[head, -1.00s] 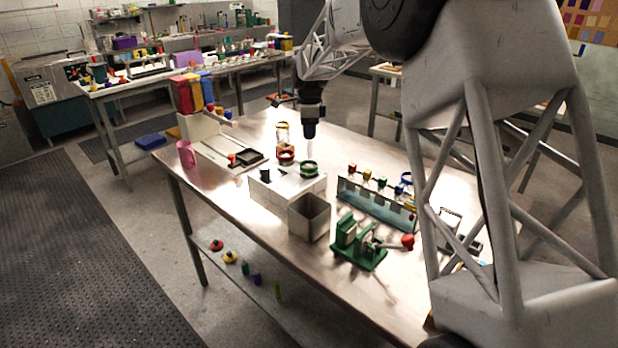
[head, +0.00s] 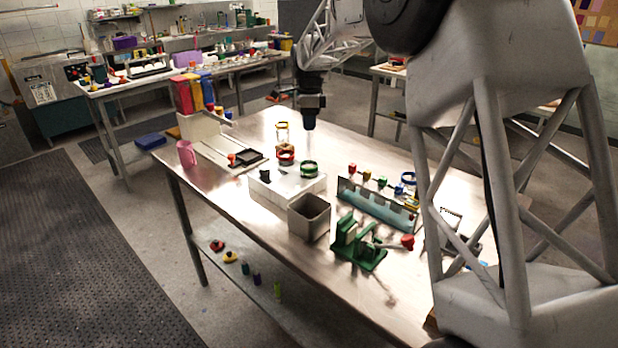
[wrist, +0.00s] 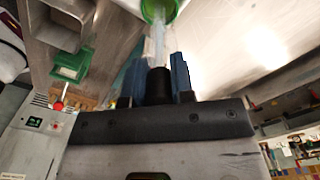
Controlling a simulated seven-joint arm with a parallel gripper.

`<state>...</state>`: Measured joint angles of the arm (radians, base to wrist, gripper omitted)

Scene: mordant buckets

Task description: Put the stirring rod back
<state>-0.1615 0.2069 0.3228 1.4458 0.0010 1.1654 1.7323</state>
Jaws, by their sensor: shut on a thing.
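My gripper (head: 309,124) is above the steel table, over the far side of the white block. In the wrist view, my gripper (wrist: 160,78) has its blue fingers shut around the black end of the stirring rod (wrist: 159,42). The pale, translucent rod points away from the fingers toward a green-banded clear vessel (wrist: 160,10). The rod's tip overlaps that vessel in the picture; I cannot tell whether it is inside. In the head view the green-banded vessel (head: 309,169) stands at the white block (head: 287,190), below my gripper, and the rod is barely visible.
An open grey bin (head: 295,218) stands in front of the white block. A green clamp-like device (head: 358,250) with a red knob and a blue-grey rack (head: 372,207) with coloured knobs are to the right. Red-banded glassware (head: 286,158) and a pink mug (head: 186,153) are to the left.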

